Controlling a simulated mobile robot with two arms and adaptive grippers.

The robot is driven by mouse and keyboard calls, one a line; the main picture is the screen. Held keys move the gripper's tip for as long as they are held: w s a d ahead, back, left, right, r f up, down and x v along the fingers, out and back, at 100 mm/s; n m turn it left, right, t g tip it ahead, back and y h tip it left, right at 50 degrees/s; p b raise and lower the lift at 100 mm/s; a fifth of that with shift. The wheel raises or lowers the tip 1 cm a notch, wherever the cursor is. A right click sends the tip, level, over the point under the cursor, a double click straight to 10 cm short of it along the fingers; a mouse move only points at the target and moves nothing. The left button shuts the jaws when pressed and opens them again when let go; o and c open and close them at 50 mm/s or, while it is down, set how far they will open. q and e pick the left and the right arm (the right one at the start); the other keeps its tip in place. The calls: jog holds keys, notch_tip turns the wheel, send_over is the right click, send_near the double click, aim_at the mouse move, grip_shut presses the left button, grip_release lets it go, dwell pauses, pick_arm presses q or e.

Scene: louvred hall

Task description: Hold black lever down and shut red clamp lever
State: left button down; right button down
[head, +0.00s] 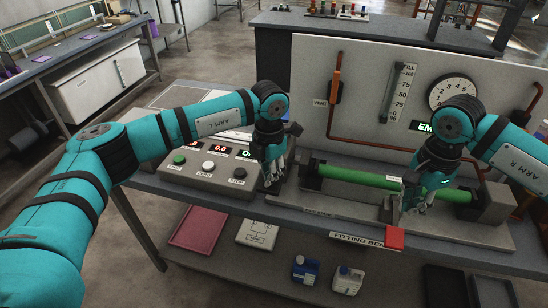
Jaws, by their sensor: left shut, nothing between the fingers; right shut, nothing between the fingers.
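My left gripper (272,183) is shut and empty, pointing down beside the left end of the green tube (385,181). My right gripper (408,207) is shut and empty, pointing down in front of the tube, right of its middle. A red block-like piece (394,238), which looks like the red clamp lever's handle, sits at the bench's front edge, just below and left of my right gripper. I cannot make out the black lever for sure; my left gripper and wrist cover the area at the tube's left end. The tube lies between two dark end blocks.
A button box (205,172) with displays stands left of my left gripper. A pale upright panel (370,110) with a round dial (452,92) and copper pipes rises behind the tube. The bench's front strip (285,207) is mostly bare.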

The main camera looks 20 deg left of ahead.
pick_arm(q)
notch_tip(320, 180, up, 11)
jog(key=p, duration=0.5)
jog(key=shift+w+f, duration=0.1)
dwell(0.3)
